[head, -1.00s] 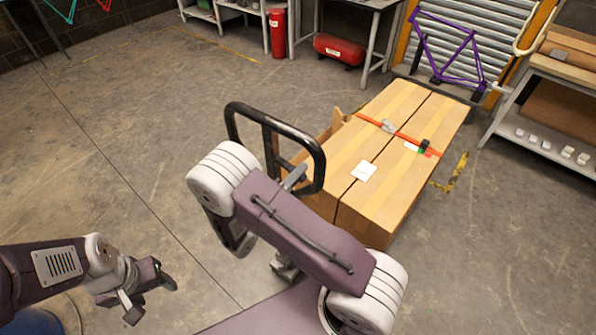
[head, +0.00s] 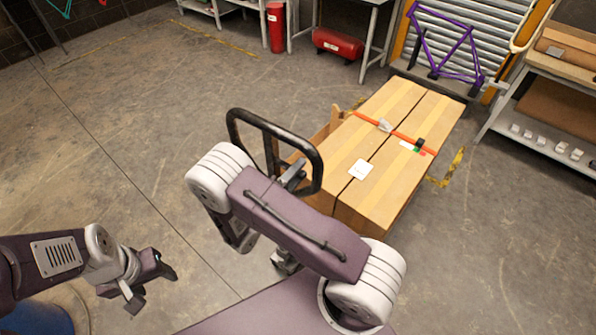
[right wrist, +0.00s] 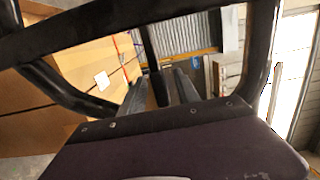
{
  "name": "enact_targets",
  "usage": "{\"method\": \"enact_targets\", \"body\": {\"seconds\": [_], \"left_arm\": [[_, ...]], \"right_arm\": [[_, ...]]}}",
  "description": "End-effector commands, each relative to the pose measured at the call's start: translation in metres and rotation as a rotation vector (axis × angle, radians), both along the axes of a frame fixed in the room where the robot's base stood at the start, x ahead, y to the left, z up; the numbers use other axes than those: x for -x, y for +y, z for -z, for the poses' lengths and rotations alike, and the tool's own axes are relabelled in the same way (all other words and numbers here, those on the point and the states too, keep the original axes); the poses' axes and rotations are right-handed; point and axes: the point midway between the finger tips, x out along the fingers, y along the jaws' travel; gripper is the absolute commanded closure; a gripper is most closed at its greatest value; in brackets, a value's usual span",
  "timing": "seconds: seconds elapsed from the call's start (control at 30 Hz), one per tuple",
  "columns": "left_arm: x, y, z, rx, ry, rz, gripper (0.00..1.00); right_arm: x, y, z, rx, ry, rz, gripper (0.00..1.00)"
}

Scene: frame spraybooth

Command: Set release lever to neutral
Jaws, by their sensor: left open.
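The black loop handle (head: 232,128) of what looks like a hand truck stands beside the cartons in the head view. Its thick black bar (right wrist: 100,30) crosses the top of the right wrist view. My right gripper (head: 293,177) is at the handle's loop, partly hidden by my own arm. In the right wrist view its two grey fingers (right wrist: 168,88) stand apart, with a dark upright piece between them; contact is unclear. I cannot make out the release lever as a separate part. My left gripper (head: 152,280) is open and empty over the floor at lower left.
Two long cartons (head: 400,165) with an orange strap (head: 400,136) lie beyond the handle. A red cylinder (head: 338,43), a purple bicycle frame (head: 455,50) and a shelf rack (head: 550,90) stand further back. The floor on the left is clear.

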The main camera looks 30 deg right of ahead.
Motion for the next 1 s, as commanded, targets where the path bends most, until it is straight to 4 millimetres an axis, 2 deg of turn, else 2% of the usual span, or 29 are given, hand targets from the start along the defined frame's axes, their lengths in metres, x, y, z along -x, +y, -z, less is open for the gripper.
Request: {"method": "enact_targets", "body": {"seconds": [0.13, 0.3, 0.5, 1.0], "left_arm": [[0.0, 0.0, 0.007, 0.0, 0.0, 0.0, 0.42], [0.0, 0.0, 0.019, 0.0, 0.0, 0.0, 0.42], [0.0, 0.0, 0.026, 0.0, 0.0, 0.0, 0.42], [0.0, 0.0, 0.026, 0.0, 0.0, 0.0, 0.42]], "right_arm": [[0.006, 0.014, 0.003, 0.0, -0.001, -0.006, 0.62], [0.023, 0.049, 0.004, -0.001, -0.003, -0.008, 0.62], [0.039, 0.076, 0.002, 0.0, 0.0, -0.003, 0.62], [0.042, 0.081, 0.0, 0.0, 0.0, 0.0, 0.62]]}}
